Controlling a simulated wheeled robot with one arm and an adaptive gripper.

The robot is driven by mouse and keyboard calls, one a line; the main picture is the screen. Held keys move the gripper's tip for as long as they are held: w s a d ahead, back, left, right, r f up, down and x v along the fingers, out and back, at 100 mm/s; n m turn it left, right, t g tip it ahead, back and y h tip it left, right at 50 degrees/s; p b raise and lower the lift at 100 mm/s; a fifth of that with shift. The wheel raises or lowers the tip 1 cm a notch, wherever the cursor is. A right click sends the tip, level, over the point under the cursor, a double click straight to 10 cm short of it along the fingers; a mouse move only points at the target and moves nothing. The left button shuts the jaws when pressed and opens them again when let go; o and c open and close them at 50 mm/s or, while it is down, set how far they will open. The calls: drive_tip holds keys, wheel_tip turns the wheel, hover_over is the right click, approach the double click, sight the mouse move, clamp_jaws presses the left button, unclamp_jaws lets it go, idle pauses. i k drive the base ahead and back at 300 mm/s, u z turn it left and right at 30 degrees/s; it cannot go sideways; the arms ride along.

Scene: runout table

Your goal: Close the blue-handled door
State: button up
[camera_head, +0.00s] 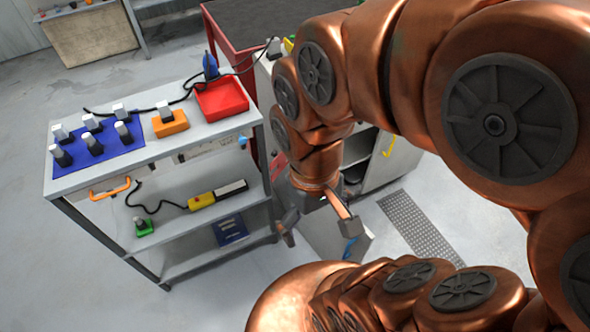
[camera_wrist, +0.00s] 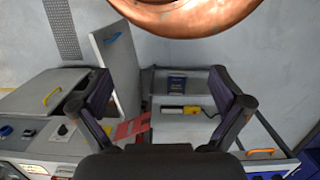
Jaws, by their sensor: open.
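The blue-handled door is a grey panel (camera_head: 326,243) standing open, its blue handle (camera_head: 350,247) on the face near the edge. In the wrist view the door (camera_wrist: 120,68) juts out at upper left, with the handle (camera_wrist: 112,39) near its top. My gripper (camera_head: 318,228) is open and empty, its fingers spread around and above the door region in the head view. In the wrist view my gripper (camera_wrist: 163,98) has its left finger overlapping the door's lower part. I see no clear contact; the door's hinge side is partly hidden by my gripper.
A shelf cart (camera_head: 75,183) with an orange handle, a red tray (camera_head: 221,99) and a blue mat (camera_head: 126,150) stands left. A yellow handle (camera_head: 390,146) is on the grey cabinet behind my arm. A floor grate (camera_head: 418,228) lies right, with clear floor around it.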

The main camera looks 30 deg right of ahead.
sight(320, 229)
drive_tip(key=z, duration=0.65)
drive_tip(key=k, duration=1.1)
drive_tip(key=u, duration=1.15)
drive_tip(key=i, duration=0.5)
drive_tip(key=z, duration=0.1)
